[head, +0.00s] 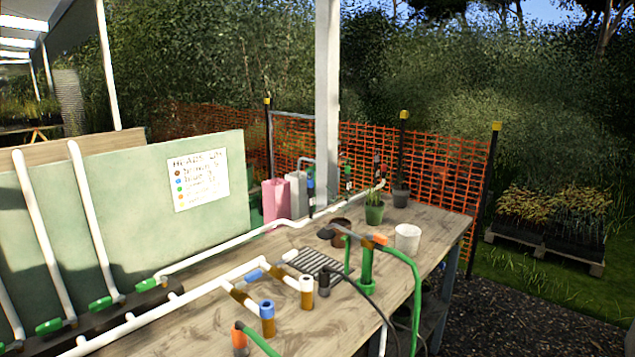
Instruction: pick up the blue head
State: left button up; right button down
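An upright amber cylinder with a blue top (267,308) stands on the wooden table (330,335), near the white pipe. A smaller blue piece (253,276) sits at a branch of the white pipe, joined to a pale fitting. I cannot tell which of these is the blue head. Neither gripper is in view.
Beside the blue-topped cylinder stand a similar white-topped one (306,292), a dark grate (315,267) and a green stand (367,265) with an orange-ended hose. An orange-ended green hose (240,340) is in front. Pots, including a white one (407,238), stand farther back.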

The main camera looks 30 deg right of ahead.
aim_at(310, 183)
jog(key=z, duration=1.05)
jog(key=l+u, duration=0.1)
jog(key=u, duration=0.3)
jog(key=i+l+u, duration=0.1)
jog(key=u, duration=0.3)
jog(key=l+u, duration=0.2)
jog(key=u, duration=0.2)
jog(key=l+u, duration=0.15)
jog(key=u, duration=0.25)
jog(key=l+u, duration=0.15)
jog(key=u, duration=0.25)
jog(key=l+u, duration=0.15)
jog(key=l, duration=0.3)
jog(key=k+l+u, duration=0.2)
jog(key=l, duration=0.25)
jog(key=l+u, duration=0.15)
jog(key=l, duration=0.3)
jog(key=k+l+u, duration=0.2)
jog(key=l, duration=0.2)
jog(key=k+l+u, duration=0.15)
jog(key=l, duration=0.25)
jog(key=k+l+u, duration=0.2)
jog(key=l, duration=0.2)
jog(key=k+l+u, duration=0.15)
jog(key=l, duration=0.2)
